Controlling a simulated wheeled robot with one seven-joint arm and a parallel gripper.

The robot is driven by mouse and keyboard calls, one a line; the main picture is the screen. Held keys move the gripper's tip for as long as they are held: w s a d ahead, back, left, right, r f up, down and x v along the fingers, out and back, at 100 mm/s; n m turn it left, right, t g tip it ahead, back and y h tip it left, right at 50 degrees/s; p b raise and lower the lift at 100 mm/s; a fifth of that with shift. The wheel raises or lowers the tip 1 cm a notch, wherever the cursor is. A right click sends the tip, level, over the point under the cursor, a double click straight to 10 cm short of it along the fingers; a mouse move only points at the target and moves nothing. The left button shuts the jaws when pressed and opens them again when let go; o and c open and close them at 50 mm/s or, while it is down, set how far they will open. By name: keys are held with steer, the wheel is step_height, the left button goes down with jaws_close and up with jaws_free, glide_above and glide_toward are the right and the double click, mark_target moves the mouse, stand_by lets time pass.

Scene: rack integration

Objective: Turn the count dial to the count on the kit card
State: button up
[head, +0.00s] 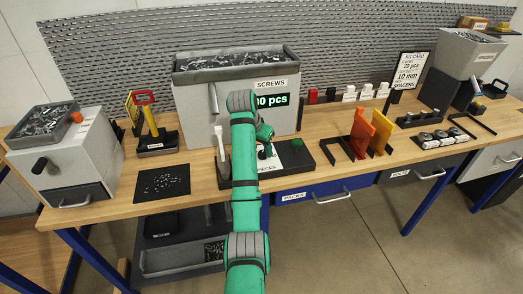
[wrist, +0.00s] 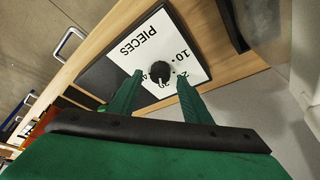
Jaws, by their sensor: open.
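The count dial is a black knob (wrist: 159,73) on a white plate (wrist: 192,50) lettered PIECES, with numbers around it partly hidden by the knob and fingers. My gripper (wrist: 160,80) is open, with one green finger on each side of the knob in the wrist view; I cannot tell whether they touch it. In the head view my arm partly covers the dial plate (head: 297,152). The kit card (head: 408,70) stands at the back right and reads 20 pcs and 10 mm spacers. The lit display (head: 272,101) on the screws bin seems to read 30 pcs, its first digit partly covered.
The grey screws bin (head: 190,105) stands behind the dial. Orange and yellow dividers (head: 380,130) are to its right, and a dark mat (head: 162,183) with small parts is to its left. Blue-fronted drawer PACKS (head: 310,193) is below the bench edge.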

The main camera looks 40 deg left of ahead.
steer(key=shift+w+f, duration=0.25)
steer(key=shift+f, duration=0.35)
steer(key=c, duration=1)
steer(key=shift+c, duration=0.2)
steer(key=shift+n, duration=0.3)
steer(key=n, duration=0.2)
steer(key=n+y, duration=0.1)
steer(key=n, duration=0.1)
steer(key=n+g+y, duration=0.1)
steer(key=n, duration=0.1)
steer(key=shift+w+d, duration=0.1)
steer(key=shift+d, duration=0.15)
steer(key=n, duration=0.2)
steer(key=n+g+y, duration=0.1)
steer(key=n, duration=0.2)
steer(key=shift+w+g+y, duration=0.1)
steer(key=shift+g+y, duration=0.2)
steer(key=shift+n, duration=0.3)
